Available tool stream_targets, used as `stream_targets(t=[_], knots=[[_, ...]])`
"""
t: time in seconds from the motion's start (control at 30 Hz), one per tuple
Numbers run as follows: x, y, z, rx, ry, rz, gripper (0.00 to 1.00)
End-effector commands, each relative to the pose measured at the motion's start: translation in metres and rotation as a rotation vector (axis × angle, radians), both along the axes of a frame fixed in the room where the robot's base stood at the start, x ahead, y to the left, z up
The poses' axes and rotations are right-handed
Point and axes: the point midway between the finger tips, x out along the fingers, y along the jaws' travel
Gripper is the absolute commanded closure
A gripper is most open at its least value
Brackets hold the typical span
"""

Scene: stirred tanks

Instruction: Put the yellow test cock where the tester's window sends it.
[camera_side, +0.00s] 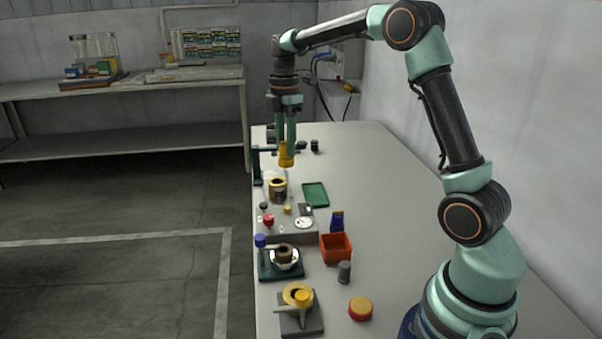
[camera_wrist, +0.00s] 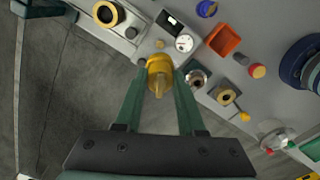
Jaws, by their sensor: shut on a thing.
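My gripper (camera_side: 286,150) is shut on the yellow test cock (camera_side: 286,155) and holds it in the air above the far part of the bench. In the wrist view the yellow test cock (camera_wrist: 160,72) sits between my fingertips. In the wrist view the tester has a small dark-and-white window (camera_wrist: 168,22) and a round dial (camera_wrist: 184,42). The window's reading is too small to tell.
A green tray (camera_side: 315,194) lies right of the socket. An orange bin (camera_side: 336,248), a dark cylinder (camera_side: 345,272) and a red-and-yellow knob (camera_side: 360,309) stand nearer. Two fixtures, one blue-handled (camera_side: 284,263) and one yellow-handled (camera_side: 298,312), line the left edge. The bench's right side is clear.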

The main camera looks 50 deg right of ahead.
Motion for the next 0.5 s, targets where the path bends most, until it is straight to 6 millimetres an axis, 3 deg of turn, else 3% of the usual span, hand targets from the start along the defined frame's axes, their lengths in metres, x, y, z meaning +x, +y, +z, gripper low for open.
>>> stream_targets(t=[0.1,0.3,0.5], knots=[[0.001,0.000,0.026,-0.001,-0.005,0.000,1.00],[0.001,-0.001,0.049,0.000,-0.001,-0.002,1.00],[0.010,-0.025,0.034,0.001,0.005,-0.080,1.00]])
